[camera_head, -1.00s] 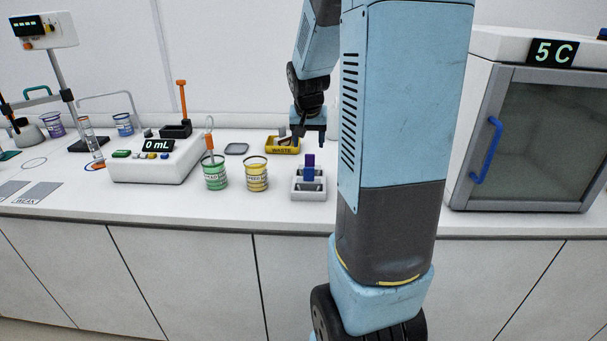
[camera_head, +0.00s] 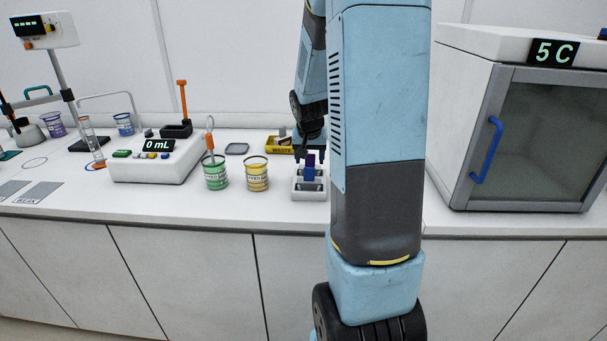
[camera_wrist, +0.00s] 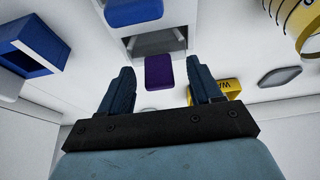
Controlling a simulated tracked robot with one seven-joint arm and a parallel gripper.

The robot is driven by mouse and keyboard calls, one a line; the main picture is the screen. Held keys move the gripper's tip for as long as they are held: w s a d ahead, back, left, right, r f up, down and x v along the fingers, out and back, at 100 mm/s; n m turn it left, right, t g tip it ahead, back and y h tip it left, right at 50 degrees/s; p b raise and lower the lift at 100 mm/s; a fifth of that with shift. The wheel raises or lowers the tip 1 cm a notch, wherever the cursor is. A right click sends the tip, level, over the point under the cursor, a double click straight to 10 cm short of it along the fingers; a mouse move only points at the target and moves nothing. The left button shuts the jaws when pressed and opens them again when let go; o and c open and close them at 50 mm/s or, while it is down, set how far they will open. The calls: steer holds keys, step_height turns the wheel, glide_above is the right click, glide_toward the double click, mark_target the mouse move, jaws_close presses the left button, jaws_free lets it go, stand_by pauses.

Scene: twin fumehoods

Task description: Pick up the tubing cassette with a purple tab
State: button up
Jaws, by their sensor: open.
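In the wrist view the purple tab (camera_wrist: 158,72) shows between my two open fingers, with a gap on each side. My gripper (camera_head: 309,152) points down over the cassette, with its fingers around the level of the tab's top. The gripper (camera_wrist: 160,66) is empty. How far the fingertips are from the tab in depth is hard to tell.
A yellow waste tray (camera_head: 280,149) lies just behind the holder. A yellow beaker (camera_head: 256,175) and a green beaker (camera_head: 215,175) stand to the left. A cooler (camera_head: 540,130) stands at right. My arm hides the bench between holder and cooler.

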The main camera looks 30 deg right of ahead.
steer(key=shift+c, duration=0.3)
jaws_close()
steer(key=shift+r, duration=0.15)
